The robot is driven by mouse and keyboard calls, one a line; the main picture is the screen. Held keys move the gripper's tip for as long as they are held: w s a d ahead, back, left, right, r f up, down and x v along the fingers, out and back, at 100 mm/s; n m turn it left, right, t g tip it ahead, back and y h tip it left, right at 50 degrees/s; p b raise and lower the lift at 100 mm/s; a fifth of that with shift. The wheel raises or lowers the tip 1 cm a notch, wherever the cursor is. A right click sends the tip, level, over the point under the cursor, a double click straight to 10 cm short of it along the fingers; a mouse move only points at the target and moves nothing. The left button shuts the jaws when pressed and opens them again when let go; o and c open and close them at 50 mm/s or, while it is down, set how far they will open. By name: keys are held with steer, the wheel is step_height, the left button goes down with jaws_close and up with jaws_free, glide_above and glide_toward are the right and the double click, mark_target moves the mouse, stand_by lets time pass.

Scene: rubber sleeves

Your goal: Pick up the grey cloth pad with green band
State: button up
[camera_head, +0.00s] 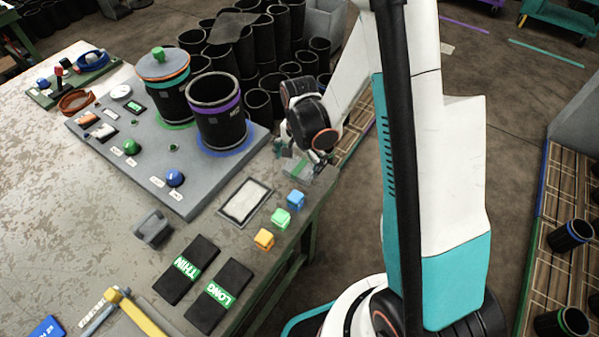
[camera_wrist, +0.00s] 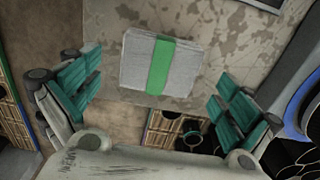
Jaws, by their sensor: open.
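The grey cloth pad with a green band (camera_wrist: 140,64) lies flat near the table's edge in the wrist view, close to the middle top. In the head view the pad (camera_head: 299,171) is small and partly hidden below my gripper at the table's right edge. My gripper (camera_head: 305,155) is above the pad there. In the wrist view my gripper (camera_wrist: 160,98) has its two teal-padded fingers wide apart, one on each side of the pad. Nothing is between the fingertips and they appear clear of the pad.
A grey panel (camera_head: 150,170) bears a black cylinder with a purple band (camera_head: 218,118) left of my gripper. A framed tray (camera_head: 244,202) and small blue (camera_head: 297,198), green (camera_head: 281,217) and orange (camera_head: 264,239) cubes lie nearby. Black sleeves (camera_head: 258,105) stand behind the table.

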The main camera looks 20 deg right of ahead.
mark_target(300, 167)
step_height(300, 167, down, 3)
steer(key=shift+b, duration=0.35)
steer(key=shift+s+r, duration=0.1)
steer(key=c, duration=1.1)
steer(key=shift+c, duration=0.2)
step_height(300, 167, up, 20)
steer(key=p, duration=0.6)
steer(key=o, duration=0.5)
steer(key=c, duration=0.4)
